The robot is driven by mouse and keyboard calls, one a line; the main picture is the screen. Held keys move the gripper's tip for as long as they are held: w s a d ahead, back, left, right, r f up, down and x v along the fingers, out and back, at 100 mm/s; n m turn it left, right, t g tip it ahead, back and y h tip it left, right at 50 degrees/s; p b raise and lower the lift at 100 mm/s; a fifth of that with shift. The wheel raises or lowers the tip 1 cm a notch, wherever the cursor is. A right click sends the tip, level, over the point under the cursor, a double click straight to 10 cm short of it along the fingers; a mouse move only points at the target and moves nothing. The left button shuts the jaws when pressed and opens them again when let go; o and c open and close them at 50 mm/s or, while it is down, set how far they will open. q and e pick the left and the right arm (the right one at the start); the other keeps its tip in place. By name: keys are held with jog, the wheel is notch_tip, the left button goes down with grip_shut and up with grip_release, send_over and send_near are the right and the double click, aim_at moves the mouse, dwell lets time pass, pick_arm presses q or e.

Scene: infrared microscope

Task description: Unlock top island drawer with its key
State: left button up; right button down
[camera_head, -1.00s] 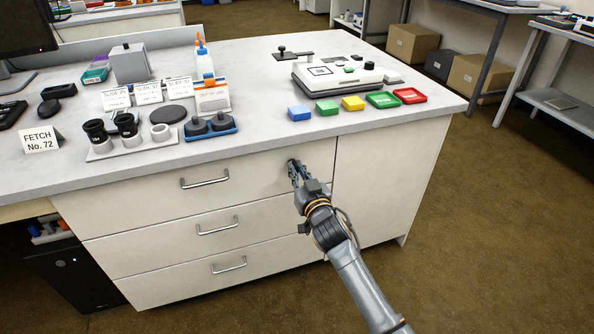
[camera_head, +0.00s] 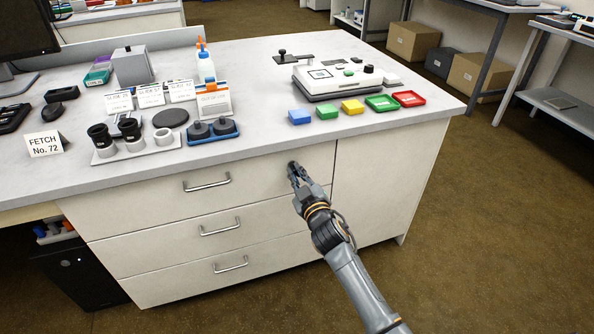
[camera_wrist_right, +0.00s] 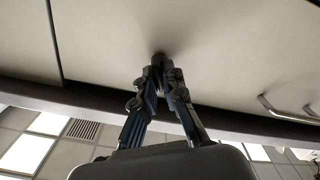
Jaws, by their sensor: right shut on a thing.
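The top island drawer (camera_head: 255,176) is closed, its front flush with the island; its handle (camera_head: 206,182) is left of my gripper. My right gripper (camera_head: 292,166) is at the upper right of this drawer front. In the right wrist view its fingers (camera_wrist_right: 159,62) come together at a small dark round spot on the drawer front. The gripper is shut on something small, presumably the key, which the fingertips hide. I cannot tell how deep it sits in the lock. My left gripper is not in view.
The island top (camera_head: 260,150) overhangs just above the gripper. Lower drawers (camera_head: 225,228) are closed below. Coloured trays (camera_head: 352,107), a white instrument (camera_head: 340,78) and eyepieces (camera_head: 100,135) stand on top.

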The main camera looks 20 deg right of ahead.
jog(key=n, duration=0.5)
jog(key=shift+n+p, duration=0.3)
jog(key=shift+p, duration=0.05)
jog(key=n, duration=0.4)
jog(key=shift+a+f, duration=0.1)
jog(key=shift+f+n, duration=0.1)
jog(key=shift+n, duration=1)
jog(key=c, duration=1.4)
grip_release()
jog(key=shift+c, duration=0.2)
jog(key=shift+s, duration=0.1)
jog(key=s, duration=1.2)
jog(key=shift+d, duration=0.2)
